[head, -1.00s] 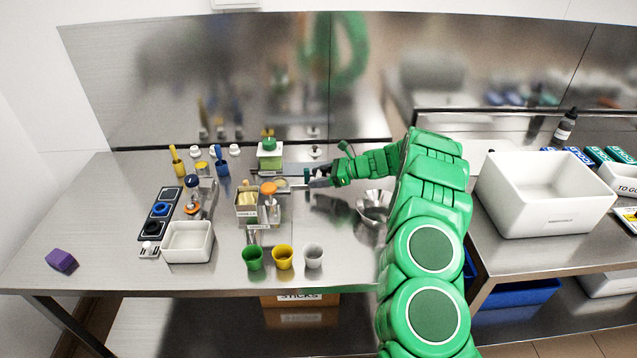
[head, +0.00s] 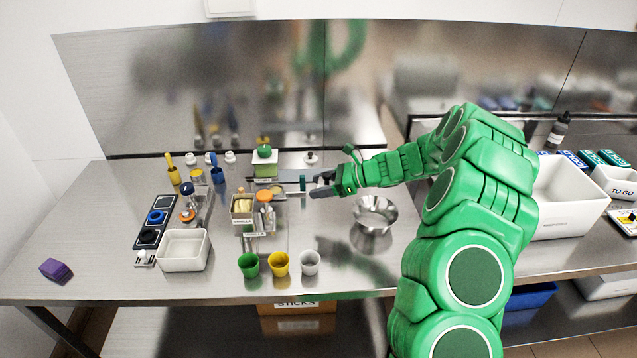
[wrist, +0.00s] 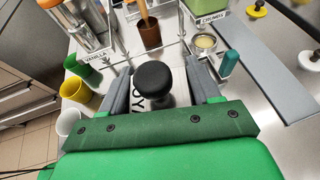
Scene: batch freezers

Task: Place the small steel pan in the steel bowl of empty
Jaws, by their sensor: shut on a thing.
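The steel bowl (head: 376,207) stands on the table to the right of and nearer than my gripper (head: 318,187). It looks empty. My gripper points left, and its grey fingers (wrist: 160,85) are on either side of a black round knob (wrist: 153,77), on which it is shut.
Green (head: 249,264), yellow (head: 280,263) and white (head: 310,262) cups stand at the front. A vanilla container (head: 241,210) is left of my gripper. A white tray (head: 182,252) is farther left. A teal upright piece (wrist: 228,64) is beside the right finger. Bare steel table surrounds the bowl.

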